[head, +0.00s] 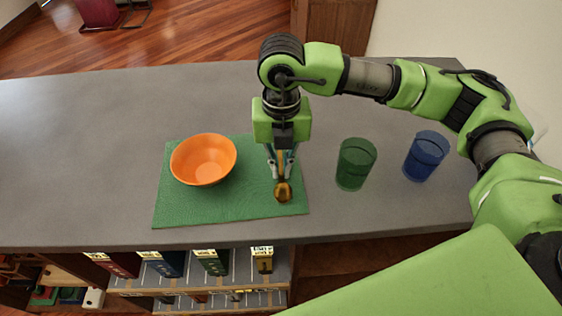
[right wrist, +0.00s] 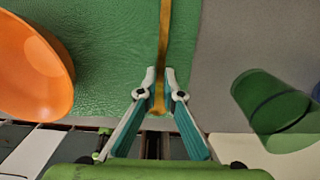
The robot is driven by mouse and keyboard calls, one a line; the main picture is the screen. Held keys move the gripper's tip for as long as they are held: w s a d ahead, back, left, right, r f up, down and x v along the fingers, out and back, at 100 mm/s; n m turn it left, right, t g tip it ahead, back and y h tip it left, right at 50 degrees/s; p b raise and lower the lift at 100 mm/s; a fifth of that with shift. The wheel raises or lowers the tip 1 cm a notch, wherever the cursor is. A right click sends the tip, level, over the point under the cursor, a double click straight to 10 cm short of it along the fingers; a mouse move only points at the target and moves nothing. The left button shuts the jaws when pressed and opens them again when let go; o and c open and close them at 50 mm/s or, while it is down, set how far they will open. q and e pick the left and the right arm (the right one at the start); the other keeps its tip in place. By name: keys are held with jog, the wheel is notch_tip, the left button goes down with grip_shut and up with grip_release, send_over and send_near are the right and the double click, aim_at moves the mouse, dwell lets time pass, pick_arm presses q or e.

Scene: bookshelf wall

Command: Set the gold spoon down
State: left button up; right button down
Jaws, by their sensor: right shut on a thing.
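The gold spoon (head: 283,191) is at the right part of the green mat (head: 230,208), its rounded end toward the table's front edge. My right gripper (head: 281,176) points down over the mat and is shut on the spoon. In the right wrist view the gold spoon (right wrist: 166,30) runs as a narrow strip up from between the fingertips (right wrist: 160,78). I cannot tell whether the spoon touches the mat. An orange bowl (head: 203,160) sits on the mat to the left of the gripper. My left gripper is not in view.
A green cup (head: 355,164) and a blue cup (head: 426,156) stand on the grey table (head: 90,130) right of the mat. The table's left side is clear. Shelves with books (head: 211,262) lie below the front edge.

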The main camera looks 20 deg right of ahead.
aim_at(281, 172)
jog(key=shift+f, duration=0.1)
jog(key=shift+f+b, duration=0.15)
jog(key=shift+b, duration=0.15)
jog(key=c, duration=2.2)
grip_release()
jog(key=shift+r, duration=0.25)
notch_tip(281, 172, up, 12)
jog(key=shift+b, duration=0.85)
